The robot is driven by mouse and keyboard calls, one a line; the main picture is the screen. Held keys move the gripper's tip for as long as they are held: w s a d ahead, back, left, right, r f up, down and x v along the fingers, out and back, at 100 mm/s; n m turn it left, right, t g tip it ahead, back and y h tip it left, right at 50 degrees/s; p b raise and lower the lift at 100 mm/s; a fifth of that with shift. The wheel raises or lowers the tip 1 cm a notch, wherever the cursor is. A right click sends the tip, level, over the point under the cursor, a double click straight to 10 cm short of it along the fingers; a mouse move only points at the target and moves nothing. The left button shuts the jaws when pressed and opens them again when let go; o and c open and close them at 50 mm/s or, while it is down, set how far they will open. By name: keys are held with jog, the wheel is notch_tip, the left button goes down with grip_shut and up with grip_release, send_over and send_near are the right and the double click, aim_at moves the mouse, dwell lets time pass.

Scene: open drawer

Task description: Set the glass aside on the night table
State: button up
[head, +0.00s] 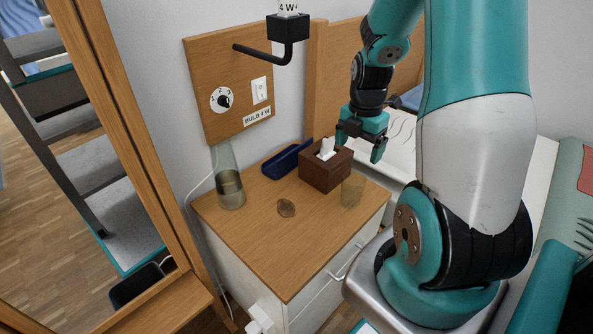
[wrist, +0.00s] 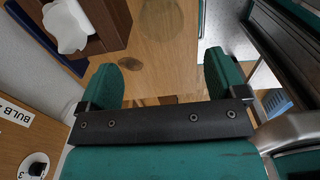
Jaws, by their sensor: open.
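A clear, yellowish glass (head: 352,190) stands upright near the right edge of the night table (head: 250,225), beside the front right of a brown tissue box (head: 322,177). In the wrist view, a faint round see-through shape (wrist: 167,28) right of the tissue box (wrist: 105,25) looks like this glass. My gripper (head: 360,143) is open and empty, above and behind the glass, close to the tissue box's right side in the head view. In the wrist view, bare tabletop shows between its fingers (wrist: 165,78).
A tall greenish glass vessel (head: 229,186) stands at the table's left back. A dark blue tray (head: 287,158) lies behind the tissue box. A small round brown spot or disc (head: 286,208) is mid-table. The front left is clear. A switch panel (head: 230,80) and black lamp arm (head: 265,53) are above.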

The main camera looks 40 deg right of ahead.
jog(key=w+a+r+m+t+y, duration=0.1)
jog(key=a+r+m, duration=0.3)
jog(key=a, duration=0.6)
jog(key=w+a+r+m+y, duration=0.15)
jog(key=a+r, duration=0.35)
jog(key=a, duration=0.6)
jog(key=s+a+r+m+y, duration=0.1)
jog(key=s+a+r+m, duration=0.2)
jog(key=s+a, duration=0.3)
jog(key=s+a+r+m+g, duration=0.1)
jog(key=s+a+r+m, duration=0.2)
jog(key=s+a, duration=0.3)
jog(key=shift+s+a+y, duration=0.3)
jog(key=shift+a+y, duration=0.05)
jog(key=shift+a, duration=0.65)
